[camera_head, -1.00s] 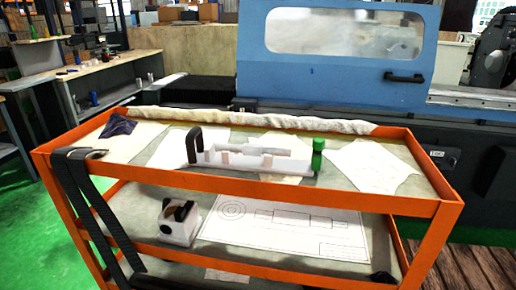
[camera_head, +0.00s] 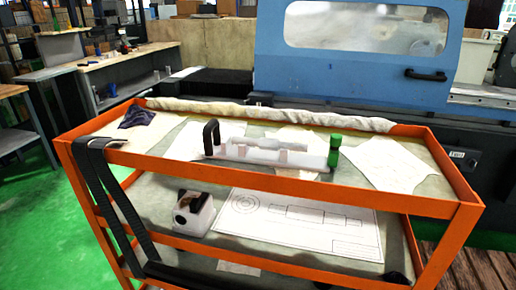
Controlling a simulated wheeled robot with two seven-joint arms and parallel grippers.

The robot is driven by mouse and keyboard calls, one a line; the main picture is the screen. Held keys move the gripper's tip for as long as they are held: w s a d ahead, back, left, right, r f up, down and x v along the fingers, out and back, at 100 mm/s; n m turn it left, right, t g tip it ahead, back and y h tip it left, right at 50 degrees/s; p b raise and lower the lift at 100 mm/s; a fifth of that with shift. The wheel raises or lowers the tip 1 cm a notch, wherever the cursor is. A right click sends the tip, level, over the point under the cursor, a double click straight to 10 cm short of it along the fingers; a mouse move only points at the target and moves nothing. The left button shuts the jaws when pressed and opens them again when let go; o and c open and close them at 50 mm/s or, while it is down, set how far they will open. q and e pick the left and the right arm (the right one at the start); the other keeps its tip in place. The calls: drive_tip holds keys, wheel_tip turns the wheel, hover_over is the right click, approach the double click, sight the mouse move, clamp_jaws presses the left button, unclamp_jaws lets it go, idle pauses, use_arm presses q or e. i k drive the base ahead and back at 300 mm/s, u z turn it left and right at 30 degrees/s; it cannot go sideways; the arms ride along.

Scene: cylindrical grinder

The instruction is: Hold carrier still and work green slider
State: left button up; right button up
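The white carrier (camera_head: 262,152) lies on the top shelf of the orange cart, near its front middle. A black upright loop handle (camera_head: 211,137) stands at its left end. The green slider (camera_head: 334,151), an upright green piece, stands at its right end. Neither of my grippers shows in the head view, and nothing touches the carrier or the slider.
The orange cart (camera_head: 300,184) has raised rims around its shelves. A rolled cloth (camera_head: 270,114) lies along the back rim, and papers and a dark cloth (camera_head: 138,117) lie on top. The lower shelf holds a white device (camera_head: 194,213) and a drawing (camera_head: 300,222). A blue machine (camera_head: 360,62) stands behind.

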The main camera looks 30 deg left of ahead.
sight(336, 140)
drive_tip(key=u, duration=0.35)
drive_tip(key=k, duration=0.4)
drive_tip(key=u, duration=0.9)
drive_tip(key=i, duration=1)
drive_tip(key=z, duration=0.85)
drive_tip(key=k, duration=0.5)
drive_tip(key=u, duration=0.05)
drive_tip(key=i, duration=0.5)
